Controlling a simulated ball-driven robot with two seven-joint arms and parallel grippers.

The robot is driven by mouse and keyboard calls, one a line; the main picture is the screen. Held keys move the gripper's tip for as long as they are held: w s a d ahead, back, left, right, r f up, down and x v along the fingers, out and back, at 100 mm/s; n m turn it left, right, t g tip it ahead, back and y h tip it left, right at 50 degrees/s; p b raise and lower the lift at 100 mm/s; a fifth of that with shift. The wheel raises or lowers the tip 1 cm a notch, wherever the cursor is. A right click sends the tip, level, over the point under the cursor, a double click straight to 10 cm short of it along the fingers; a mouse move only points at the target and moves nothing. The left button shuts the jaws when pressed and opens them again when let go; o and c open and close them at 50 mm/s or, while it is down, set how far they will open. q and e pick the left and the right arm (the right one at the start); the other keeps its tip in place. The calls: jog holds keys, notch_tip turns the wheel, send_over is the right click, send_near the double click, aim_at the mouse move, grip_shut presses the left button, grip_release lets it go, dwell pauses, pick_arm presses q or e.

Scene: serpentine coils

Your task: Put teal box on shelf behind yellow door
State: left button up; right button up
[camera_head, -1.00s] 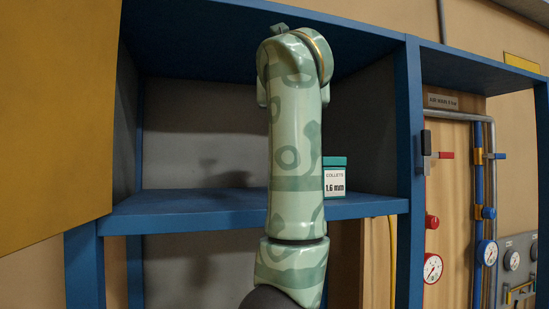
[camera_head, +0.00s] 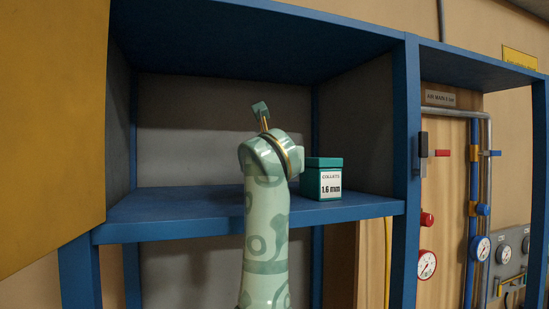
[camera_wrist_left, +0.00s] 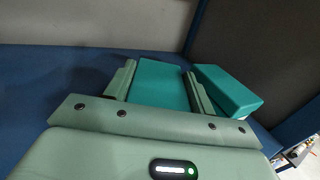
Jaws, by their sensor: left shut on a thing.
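A teal box (camera_wrist_left: 160,88) sits between the fingers of my left gripper (camera_wrist_left: 159,70), which is shut on it, in the left wrist view. A second teal box (camera_head: 322,178), labelled "COLLETS 1.6 mm", stands upright on the blue shelf (camera_head: 150,217), just right of my wrist. Its teal lid (camera_wrist_left: 228,90) is right beside my right-hand finger in the left wrist view. The yellow door (camera_head: 50,130) stands open at the left. I cannot tell whether the held box touches the shelf.
A grey side panel and blue upright (camera_head: 405,150) bound the shelf on the right. Further right are gauges (camera_head: 427,264), pipes and a red-handled valve (camera_head: 442,153). The shelf is bare left of my wrist.

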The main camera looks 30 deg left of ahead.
pick_arm(q)
jog(key=o, duration=0.7)
jog(key=shift+f, duration=0.15)
jog(key=o, duration=0.4)
jog(key=shift+r, duration=0.3)
jog(key=b+v, duration=0.4)
jog(key=v, duration=0.7)
jog(key=shift+s+d+f, duration=0.15)
jog(key=shift+s+d, duration=0.1)
jog(key=shift+s, duration=0.25)
